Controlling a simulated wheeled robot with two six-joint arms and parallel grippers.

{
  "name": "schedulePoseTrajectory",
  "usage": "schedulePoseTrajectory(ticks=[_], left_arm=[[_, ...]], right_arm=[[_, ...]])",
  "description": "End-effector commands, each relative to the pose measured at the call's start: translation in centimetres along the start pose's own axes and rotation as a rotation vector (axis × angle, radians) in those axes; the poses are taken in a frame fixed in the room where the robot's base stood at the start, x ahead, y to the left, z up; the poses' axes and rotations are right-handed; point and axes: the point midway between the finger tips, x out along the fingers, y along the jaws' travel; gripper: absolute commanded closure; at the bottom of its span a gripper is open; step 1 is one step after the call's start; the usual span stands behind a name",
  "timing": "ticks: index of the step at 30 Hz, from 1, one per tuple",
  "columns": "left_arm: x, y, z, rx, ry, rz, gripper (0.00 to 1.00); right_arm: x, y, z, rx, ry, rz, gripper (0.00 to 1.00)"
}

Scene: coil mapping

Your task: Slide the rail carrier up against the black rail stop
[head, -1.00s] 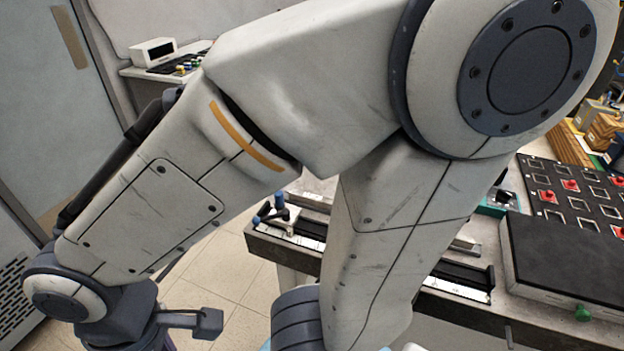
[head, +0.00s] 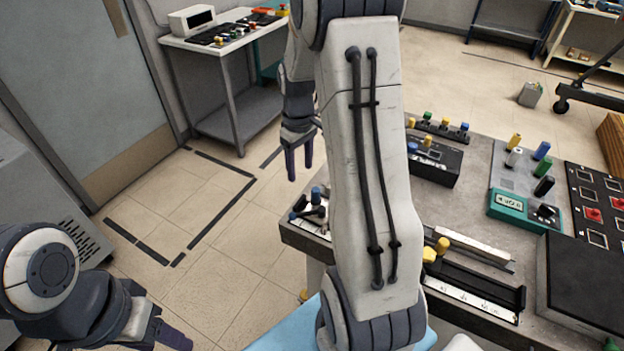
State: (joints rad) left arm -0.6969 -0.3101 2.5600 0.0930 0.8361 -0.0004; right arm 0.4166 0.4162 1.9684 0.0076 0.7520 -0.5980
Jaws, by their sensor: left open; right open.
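A long rail (head: 470,287) with a white scale runs along the near edge of the bench, partly hidden by my arm. A small black upright at its right end (head: 520,297) looks like the rail stop. Yellow knobs (head: 436,249) stand by the rail just right of my arm; whether they belong to the carrier I cannot tell. A blue-knobbed black fitting (head: 314,199) sits at the rail's left end. My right gripper (head: 298,168) is open and empty, pointing down over the floor left of the bench. My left gripper (head: 172,338) is open at the bottom left, away from the bench.
The bench (head: 470,190) holds a black box with knobs (head: 434,160), a teal device (head: 510,210), colored cylinders and a large black block (head: 585,280). A side table (head: 225,45) stands at the back left. The floor between is free.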

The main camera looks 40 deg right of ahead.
Motion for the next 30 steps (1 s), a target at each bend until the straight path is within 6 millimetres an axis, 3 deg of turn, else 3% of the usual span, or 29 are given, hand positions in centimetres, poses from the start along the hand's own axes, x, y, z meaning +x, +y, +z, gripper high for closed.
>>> schedulePoseTrajectory(ticks=[1, 3, 6, 11, 21, 30], left_arm=[[-0.5, 0.0, 0.0, 0.000, 0.000, 0.000, 0.44], [-0.6, 0.0, 0.0, 0.000, 0.000, 0.000, 0.44], [-0.7, 0.1, 0.0, 0.000, 0.000, 0.000, 0.44], [-0.9, 0.1, 0.0, 0.000, 0.000, 0.000, 0.44], [-1.8, 0.1, -0.1, 0.000, 0.000, 0.000, 0.44], [-2.0, 0.1, -0.1, 0.000, 0.000, 0.000, 0.44]], right_arm=[[0.2, 1.9, 0.6, 0.023, -0.004, 0.000, 0.39], [0.6, 3.4, 1.1, 0.036, -0.007, 0.001, 0.39], [1.2, 4.3, 1.5, 0.044, -0.009, 0.001, 0.39], [3.2, 4.3, 1.6, 0.044, -0.012, -0.002, 0.39], [9.3, 4.3, 1.6, 0.045, -0.011, -0.001, 0.39], [11.3, 4.3, 1.5, 0.045, -0.007, 0.002, 0.39]])
